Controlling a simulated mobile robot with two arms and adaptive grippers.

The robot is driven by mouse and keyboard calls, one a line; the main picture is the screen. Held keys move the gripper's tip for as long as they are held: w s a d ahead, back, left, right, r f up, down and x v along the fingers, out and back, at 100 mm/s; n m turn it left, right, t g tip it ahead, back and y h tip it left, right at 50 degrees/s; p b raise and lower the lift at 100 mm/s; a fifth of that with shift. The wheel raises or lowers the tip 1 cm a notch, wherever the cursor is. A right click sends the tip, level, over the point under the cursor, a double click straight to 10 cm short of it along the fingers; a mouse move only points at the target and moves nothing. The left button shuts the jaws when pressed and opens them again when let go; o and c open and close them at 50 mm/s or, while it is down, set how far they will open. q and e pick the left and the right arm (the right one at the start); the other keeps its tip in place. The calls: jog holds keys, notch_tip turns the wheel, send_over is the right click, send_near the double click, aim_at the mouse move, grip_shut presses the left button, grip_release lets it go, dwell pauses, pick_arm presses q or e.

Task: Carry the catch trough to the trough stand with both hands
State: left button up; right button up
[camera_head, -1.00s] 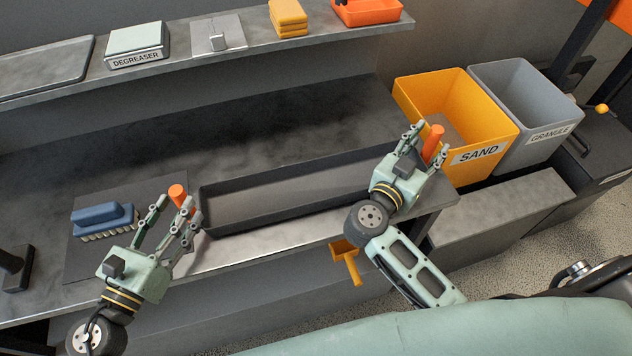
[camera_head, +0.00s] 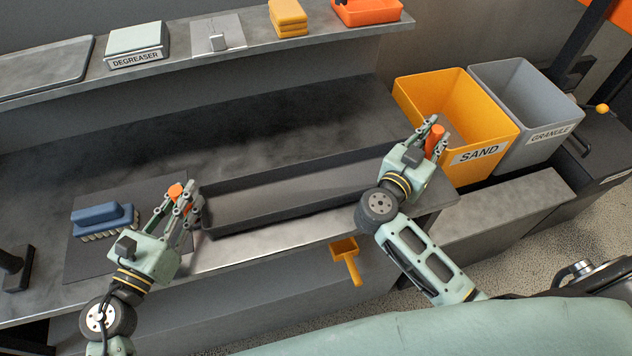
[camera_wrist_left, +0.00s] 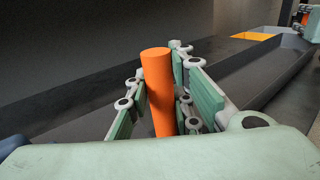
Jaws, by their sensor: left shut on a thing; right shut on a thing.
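The catch trough (camera_head: 300,190) is a long dark grey tray on the workbench, with an orange upright handle at each end. My left gripper (camera_head: 181,198) is shut on the left orange handle (camera_head: 175,190); this handle stands between the fingers in the left wrist view (camera_wrist_left: 157,90). My right gripper (camera_head: 428,140) is shut on the right orange handle (camera_head: 437,142). The trough appears to rest on the bench. I cannot make out the trough stand for certain.
A blue brush (camera_head: 104,220) lies on a dark mat (camera_head: 85,262) left of my left gripper. A yellow SAND bin (camera_head: 480,128) and a grey GRANULE bin (camera_head: 540,105) stand at right. An orange scoop (camera_head: 346,258) hangs at the bench front. A shelf (camera_head: 240,55) runs above the bench.

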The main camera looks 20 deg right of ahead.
aim_at(441, 124)
pick_arm(q)
grip_shut()
pick_arm(e)
grip_shut()
